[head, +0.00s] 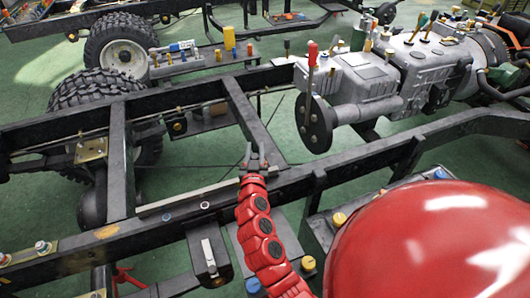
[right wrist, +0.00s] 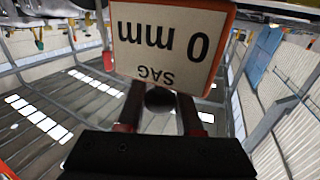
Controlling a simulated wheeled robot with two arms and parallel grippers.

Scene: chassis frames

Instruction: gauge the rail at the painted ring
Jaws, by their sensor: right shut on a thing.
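The near chassis rail (head: 150,229) is a long black beam running from lower left to upper right in the head view. A dark round part sits between the fingers. Whether the gauge touches the rail I cannot tell. My left gripper is not in view.
A grey engine and gearbox (head: 385,85) with a red-handled lever stands at the upper right. Large tyres (head: 120,45) are at the upper left. A dark bracket (head: 208,252) hangs on the rail's near side. Green floor shows between the beams.

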